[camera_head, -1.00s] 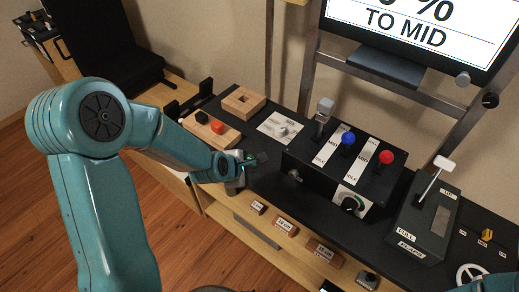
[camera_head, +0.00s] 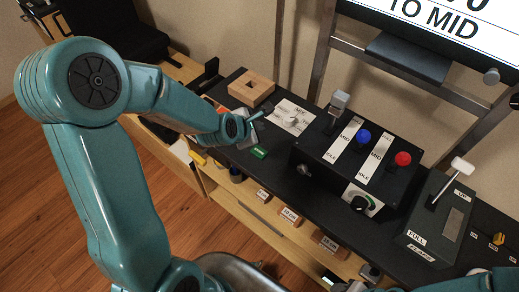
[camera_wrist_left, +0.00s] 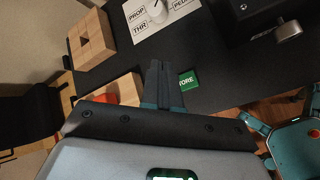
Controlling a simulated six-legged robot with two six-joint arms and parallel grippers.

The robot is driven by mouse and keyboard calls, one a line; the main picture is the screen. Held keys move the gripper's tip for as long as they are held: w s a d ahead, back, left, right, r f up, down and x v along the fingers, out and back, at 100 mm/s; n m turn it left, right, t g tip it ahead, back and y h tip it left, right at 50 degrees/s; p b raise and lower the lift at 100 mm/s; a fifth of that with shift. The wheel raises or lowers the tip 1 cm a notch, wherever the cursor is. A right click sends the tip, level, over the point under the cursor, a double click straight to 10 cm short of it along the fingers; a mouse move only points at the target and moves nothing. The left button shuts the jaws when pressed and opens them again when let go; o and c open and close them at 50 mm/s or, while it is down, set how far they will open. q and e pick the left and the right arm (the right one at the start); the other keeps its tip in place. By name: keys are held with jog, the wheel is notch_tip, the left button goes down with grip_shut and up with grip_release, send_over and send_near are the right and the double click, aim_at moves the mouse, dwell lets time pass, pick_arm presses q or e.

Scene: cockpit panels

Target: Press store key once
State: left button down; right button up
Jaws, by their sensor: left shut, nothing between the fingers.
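The store key is a small green block. In the left wrist view the key (camera_wrist_left: 187,80) shows part of its white label, "ORE", just right of my fingers, which hide its left part. In the head view the store key (camera_head: 258,152) lies on the black desk near its front edge, just below my left gripper. My left gripper (camera_head: 266,110) is shut and empty, with its fingers above the desk. In the left wrist view the gripper (camera_wrist_left: 158,68) points up the picture, its tips beside the key. I cannot tell whether they touch it. My right gripper does not show.
A selector knob on a white plate (camera_head: 290,117) and a wooden block with a square hole (camera_head: 251,87) lie beyond the gripper. A black lever box (camera_head: 335,160) with blue and red knobs stands to the right. A flaps lever box (camera_head: 432,225) is farther right.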

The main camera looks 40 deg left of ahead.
aim_at(258, 154)
pick_arm(q)
notch_tip(258, 154, down, 8)
jog(key=b, duration=0.6)
jog(key=shift+w+f, duration=0.1)
jog(key=shift+f, duration=0.1)
jog(key=shift+f+b, duration=0.2)
jog(key=shift+b, duration=0.25)
dwell(1.2)
jog(key=shift+f+b, duration=0.4)
jog(key=shift+b, duration=0.35)
jog(key=shift+f+b, duration=0.4)
jog(key=shift+b, duration=0.2)
dwell(0.4)
jog(key=shift+r, duration=0.15)
jog(key=shift+r+p, duration=0.4)
jog(key=shift+r, duration=0.3)
jog(key=shift+r, duration=0.1)
